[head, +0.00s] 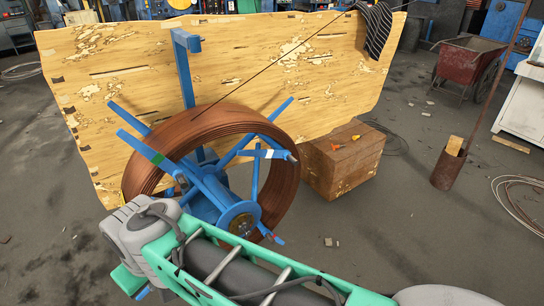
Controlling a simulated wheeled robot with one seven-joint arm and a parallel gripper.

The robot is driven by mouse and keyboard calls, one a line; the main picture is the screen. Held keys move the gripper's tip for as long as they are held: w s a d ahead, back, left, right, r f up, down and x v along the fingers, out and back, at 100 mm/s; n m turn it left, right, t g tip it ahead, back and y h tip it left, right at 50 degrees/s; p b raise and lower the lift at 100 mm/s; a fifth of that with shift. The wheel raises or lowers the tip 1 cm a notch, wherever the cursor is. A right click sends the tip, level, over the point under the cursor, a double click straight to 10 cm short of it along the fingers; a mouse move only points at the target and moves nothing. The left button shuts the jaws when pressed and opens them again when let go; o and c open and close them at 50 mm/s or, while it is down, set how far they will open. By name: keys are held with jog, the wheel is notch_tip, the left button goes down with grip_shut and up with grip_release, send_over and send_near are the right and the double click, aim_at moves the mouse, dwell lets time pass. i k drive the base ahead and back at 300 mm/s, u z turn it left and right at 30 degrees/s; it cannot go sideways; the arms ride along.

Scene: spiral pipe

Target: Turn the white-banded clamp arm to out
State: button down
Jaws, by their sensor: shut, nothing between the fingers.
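The white-banded clamp arm (262,154) is a blue bar with a pale band near its outer end. It points right from the blue reel hub (238,215), across the front of the brown pipe coil (285,190). Its tip lies near the coil's right inner side; I cannot tell whether it touches the coil. My gripper's fingers do not show.
A worn wooden panel (110,85) stands behind the reel, beside a blue post (184,75). A wooden crate (340,165) stands right of the coil. A red cart (468,68) and a rusty post (447,168) are farther right. The floor at lower right is mostly clear.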

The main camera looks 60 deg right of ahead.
aim_at(267, 153)
jog(key=z, duration=2.55)
jog(key=i, duration=0.55)
jog(key=u, duration=2.4)
